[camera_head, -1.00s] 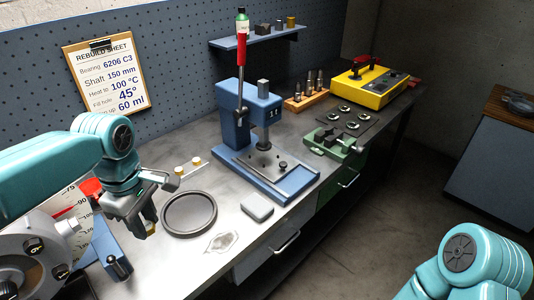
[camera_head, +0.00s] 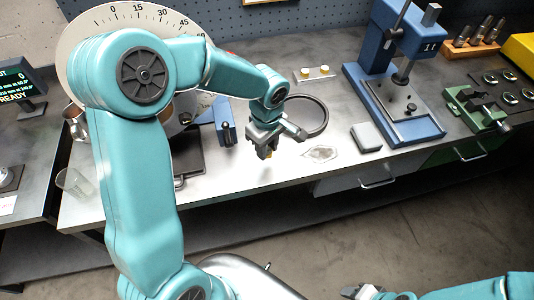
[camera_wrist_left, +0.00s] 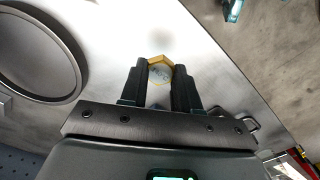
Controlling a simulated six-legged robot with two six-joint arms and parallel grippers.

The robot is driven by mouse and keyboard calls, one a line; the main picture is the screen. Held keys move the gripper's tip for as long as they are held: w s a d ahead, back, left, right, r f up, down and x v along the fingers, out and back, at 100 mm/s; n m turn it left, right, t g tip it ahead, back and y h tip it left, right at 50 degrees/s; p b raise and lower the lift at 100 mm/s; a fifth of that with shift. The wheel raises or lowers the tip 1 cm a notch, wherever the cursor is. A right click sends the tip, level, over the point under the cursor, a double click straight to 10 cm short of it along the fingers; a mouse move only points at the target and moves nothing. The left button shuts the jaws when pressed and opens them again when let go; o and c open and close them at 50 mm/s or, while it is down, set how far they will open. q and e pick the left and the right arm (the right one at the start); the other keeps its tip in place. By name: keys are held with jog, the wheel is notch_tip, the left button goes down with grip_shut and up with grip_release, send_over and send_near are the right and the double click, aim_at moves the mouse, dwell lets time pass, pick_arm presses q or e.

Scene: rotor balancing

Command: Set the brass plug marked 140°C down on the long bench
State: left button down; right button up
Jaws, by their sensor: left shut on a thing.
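A brass plug (camera_wrist_left: 154,64) with a hexagonal rim and a pale face sits between the fingers of my left gripper (camera_wrist_left: 159,85) in the left wrist view. Any marking on it is too small to read. What looks like my right gripper (camera_head: 365,293) is at the bottom edge, partly cut off.
A pale patch (camera_head: 320,153) and a grey block (camera_head: 366,136) lie further right. Two brass-topped pieces (camera_head: 305,73) stand on a strip behind. A blue press (camera_head: 385,70) stands right.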

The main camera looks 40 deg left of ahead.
aim_at(267, 164)
pick_arm(q)
notch_tip(267, 164, down, 4)
jog(key=shift+a+r, duration=0.1)
jog(key=shift+f, duration=0.25)
jog(key=shift+f+b, duration=0.3)
jog(key=shift+b, duration=0.15)
jog(key=c, duration=0.8)
grip_release()
jog(key=shift+r, duration=0.1)
